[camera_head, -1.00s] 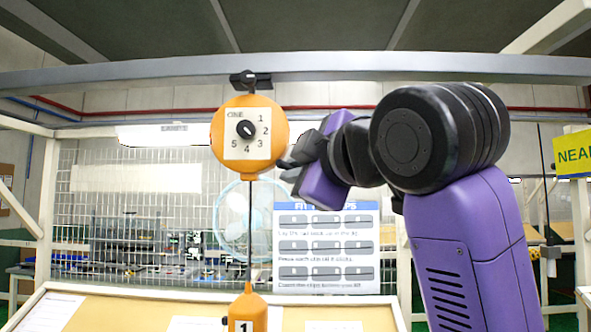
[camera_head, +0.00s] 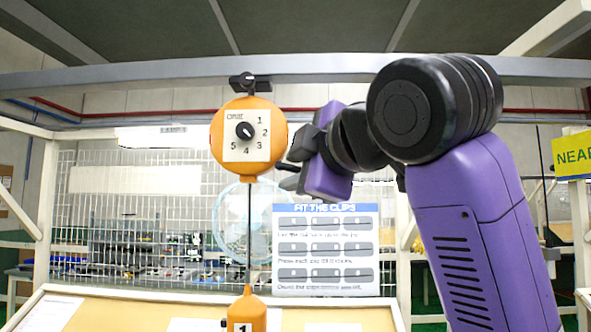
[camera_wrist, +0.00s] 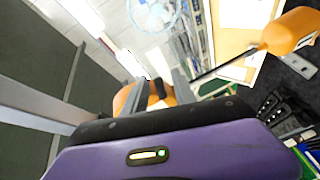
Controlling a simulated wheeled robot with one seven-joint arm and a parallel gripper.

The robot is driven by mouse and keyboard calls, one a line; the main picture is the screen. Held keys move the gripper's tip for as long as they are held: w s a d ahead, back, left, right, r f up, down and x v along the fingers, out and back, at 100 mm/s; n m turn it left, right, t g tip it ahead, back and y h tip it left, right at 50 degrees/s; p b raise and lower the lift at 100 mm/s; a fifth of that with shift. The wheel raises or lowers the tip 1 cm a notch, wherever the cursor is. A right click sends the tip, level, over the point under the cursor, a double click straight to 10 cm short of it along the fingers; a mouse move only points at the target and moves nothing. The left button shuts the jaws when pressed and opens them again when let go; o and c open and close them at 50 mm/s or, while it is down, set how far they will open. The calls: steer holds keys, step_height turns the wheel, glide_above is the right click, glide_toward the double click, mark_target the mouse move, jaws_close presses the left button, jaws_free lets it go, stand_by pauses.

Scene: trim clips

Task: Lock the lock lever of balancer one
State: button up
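Balancer one (camera_head: 228,165) is a round orange body with a white face, numbers 1 to 5 and a black dial knob. It hangs under the overhead rail. It also shows beyond the fingers in the wrist view (camera_wrist: 122,100). My gripper (camera_head: 284,174) is at its lower right edge, its dark fingers pointing left. In the wrist view my gripper (camera_wrist: 163,88) has its grey fingers apart, with a small black piece (camera_wrist: 158,89) seen between them against the orange. That piece may be the lock lever; I cannot tell whether the fingers touch it.
A cord runs down from the balancer to an orange block (camera_head: 246,311) marked 1. A black hanger (camera_head: 249,83) joins the balancer to the rail (camera_head: 130,79). A clip poster (camera_head: 326,249), a wire mesh and a tan board (camera_head: 95,312) are behind or below.

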steer(key=b+v, duration=0.3)
steer(key=v, duration=0.4)
steer(key=shift+s+d, duration=0.2)
steer(key=shift+s, duration=0.2)
stand_by(0.3)
